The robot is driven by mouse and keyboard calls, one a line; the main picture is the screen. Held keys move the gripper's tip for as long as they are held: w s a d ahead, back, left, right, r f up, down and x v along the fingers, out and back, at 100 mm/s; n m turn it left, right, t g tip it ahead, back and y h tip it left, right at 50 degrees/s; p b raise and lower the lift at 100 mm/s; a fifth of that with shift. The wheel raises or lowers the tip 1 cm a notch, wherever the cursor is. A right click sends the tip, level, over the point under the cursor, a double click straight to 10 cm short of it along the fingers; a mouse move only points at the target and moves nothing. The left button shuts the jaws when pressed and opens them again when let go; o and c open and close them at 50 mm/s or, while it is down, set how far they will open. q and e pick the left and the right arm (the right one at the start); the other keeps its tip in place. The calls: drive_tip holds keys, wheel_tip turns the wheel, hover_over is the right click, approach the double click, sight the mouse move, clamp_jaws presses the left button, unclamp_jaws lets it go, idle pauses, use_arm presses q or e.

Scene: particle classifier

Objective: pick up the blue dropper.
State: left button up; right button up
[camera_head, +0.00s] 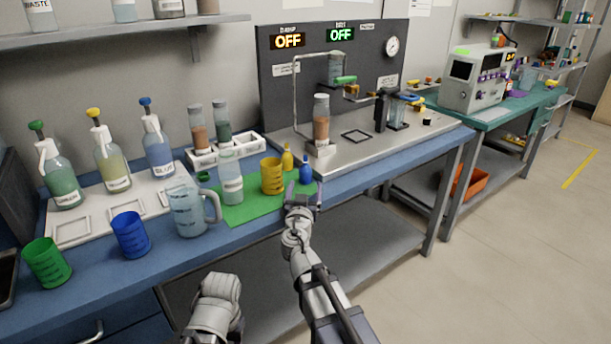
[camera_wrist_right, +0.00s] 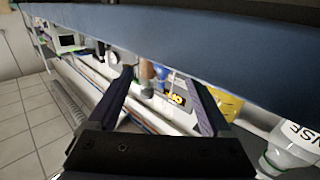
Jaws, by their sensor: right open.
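The blue dropper (camera_head: 305,171) stands upright near the right end of the green mat (camera_head: 246,211), beside the yellow dropper (camera_head: 287,158). My right gripper (camera_head: 302,190) is at the bench's front edge, just in front of the blue dropper and apart from it as far as I can tell. In the right wrist view, its two fingers (camera_wrist_right: 163,100) are spread with nothing held between them. A small blue shape shows beyond the fingers there, but I cannot tell for sure that it is the dropper.
A yellow beaker (camera_head: 271,176) and a clear bottle (camera_head: 231,178) stand left of the droppers. A clear jug (camera_head: 189,210), a blue beaker (camera_head: 130,235) and a green beaker (camera_head: 46,263) stand further left. The metal apparatus base (camera_head: 390,140) lies behind and right.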

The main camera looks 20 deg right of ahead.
sight(305, 174)
drive_tip(key=shift+a+r+x, duration=0.15)
drive_tip(key=shift+x, duration=1.45)
drive_tip(key=shift+a+r+x, duration=0.1)
drive_tip(key=shift+a+x, duration=0.1)
drive_tip(key=shift+x, duration=1.4)
drive_tip(key=shift+c, duration=0.2)
clamp_jaws()
